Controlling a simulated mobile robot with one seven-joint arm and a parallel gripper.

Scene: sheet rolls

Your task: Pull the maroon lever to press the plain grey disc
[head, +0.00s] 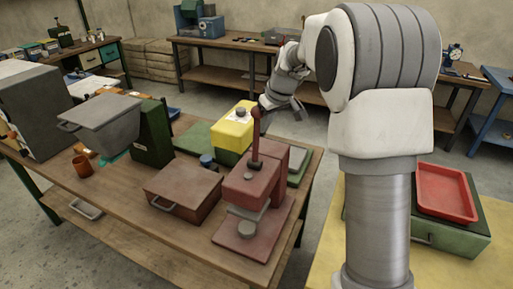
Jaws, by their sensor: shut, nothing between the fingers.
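The maroon press (268,188) stands at the front right of the wooden workbench. Its maroon lever (255,137) rises upright from the top of the press. A plain grey disc (247,229) lies low at the front of the press, under a grey ram plate (245,212); whether they touch is unclear. My gripper (268,105) is at the upper right of the lever's top. It looks close to the lever in the picture, but the gap in depth is hard to judge. It is shut and empty; its fingertips are small and partly unclear.
A maroon lidded box (183,190) stands left of the press, and a yellow box (233,130) stands behind it. A red tray (446,193) sits at right.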

